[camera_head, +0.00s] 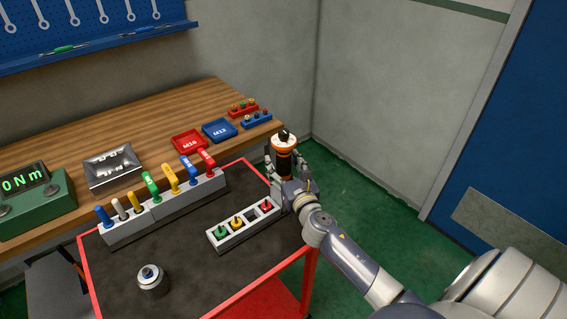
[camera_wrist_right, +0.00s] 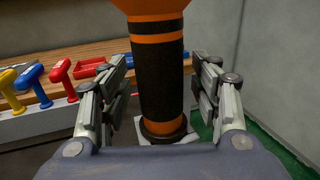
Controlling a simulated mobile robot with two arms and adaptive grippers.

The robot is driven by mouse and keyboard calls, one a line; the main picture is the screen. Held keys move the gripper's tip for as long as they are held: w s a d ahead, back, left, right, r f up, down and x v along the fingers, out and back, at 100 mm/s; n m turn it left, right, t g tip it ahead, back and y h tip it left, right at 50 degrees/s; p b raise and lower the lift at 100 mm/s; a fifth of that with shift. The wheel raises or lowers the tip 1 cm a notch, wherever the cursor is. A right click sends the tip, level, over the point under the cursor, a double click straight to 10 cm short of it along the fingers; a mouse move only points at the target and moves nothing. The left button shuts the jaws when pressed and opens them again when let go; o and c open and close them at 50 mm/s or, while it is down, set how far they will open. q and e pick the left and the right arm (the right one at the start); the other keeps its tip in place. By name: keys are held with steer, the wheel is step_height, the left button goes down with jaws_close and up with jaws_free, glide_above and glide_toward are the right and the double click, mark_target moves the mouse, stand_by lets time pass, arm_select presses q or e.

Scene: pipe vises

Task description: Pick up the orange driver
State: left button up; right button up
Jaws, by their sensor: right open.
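The orange driver (camera_head: 284,146) stands upright near the right back corner of the cart, with a dark grip and orange bands. It also fills the middle of the right wrist view (camera_wrist_right: 160,75), its dark foot over a pale surface. My right gripper (camera_head: 286,168) is open, with one finger on each side of the driver. In the right wrist view (camera_wrist_right: 165,90) gaps show between the driver and both fingers. My left gripper is not in view.
The red-edged cart (camera_head: 185,262) carries a grey rack (camera_head: 165,207) of coloured handles, a low grey tray (camera_head: 230,241) with coloured pieces, and a metal cylinder (camera_head: 152,280). A wooden bench (camera_head: 165,122) stands behind. A wall (camera_head: 385,120) rises beyond the cart's right side.

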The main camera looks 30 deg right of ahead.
steer(key=shift+s, duration=0.1)
steer(key=c, duration=1.3)
steer(key=shift+r, duration=0.2)
jaws_close()
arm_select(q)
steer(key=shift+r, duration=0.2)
arm_select(e)
steer(key=shift+r, duration=0.15)
